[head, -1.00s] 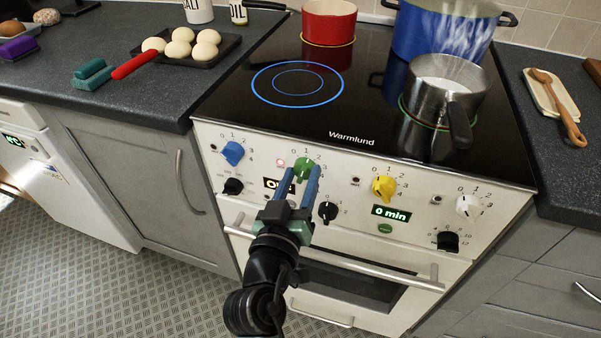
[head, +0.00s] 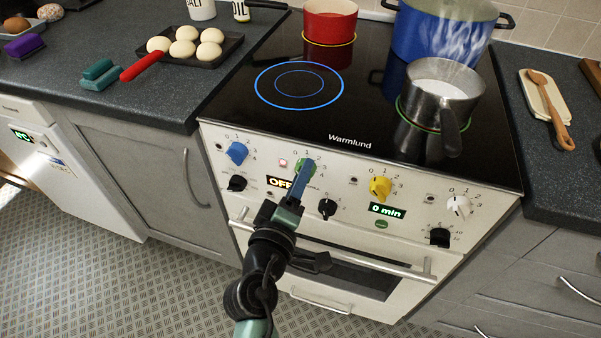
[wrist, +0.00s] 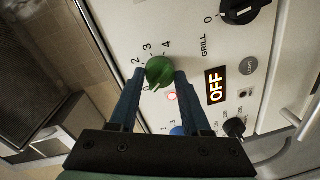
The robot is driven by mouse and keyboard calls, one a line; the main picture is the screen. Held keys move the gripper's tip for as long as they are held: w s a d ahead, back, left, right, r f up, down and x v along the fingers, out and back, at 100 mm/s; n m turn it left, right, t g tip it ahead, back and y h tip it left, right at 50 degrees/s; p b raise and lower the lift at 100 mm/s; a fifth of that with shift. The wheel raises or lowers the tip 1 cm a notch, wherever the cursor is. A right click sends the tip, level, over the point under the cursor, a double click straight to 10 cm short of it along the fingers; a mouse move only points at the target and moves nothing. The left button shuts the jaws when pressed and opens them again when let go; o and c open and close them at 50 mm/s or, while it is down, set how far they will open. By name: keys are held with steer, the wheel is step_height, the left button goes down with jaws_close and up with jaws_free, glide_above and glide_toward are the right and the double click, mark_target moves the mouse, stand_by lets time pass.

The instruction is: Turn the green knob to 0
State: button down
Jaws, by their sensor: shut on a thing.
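The green knob (head: 308,166) is on the white front panel of the stove, second from the left in the upper row. My gripper (head: 303,176) reaches up to it from below. In the wrist view the green knob (wrist: 160,71) sits between the two blue fingertips of my gripper (wrist: 160,76), which are shut on its sides. Digits 2, 3 and 4 show around it in the wrist view. I cannot tell surely which digit its pointer is at. A small red lamp (head: 283,162) is lit beside the knob.
A blue knob (head: 237,152) and a black knob (head: 327,208) are close by. An orange OFF display (head: 280,182) lies below left. The oven handle bar (head: 350,255) sticks out below the panel. A steaming steel saucepan (head: 440,92) stands on the hob, its handle towards the front.

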steer(key=shift+f+n, duration=0.1)
steer(key=shift+n, duration=0.5)
steer(key=shift+c, duration=1.8)
jaws_free()
steer(key=v, duration=1.3)
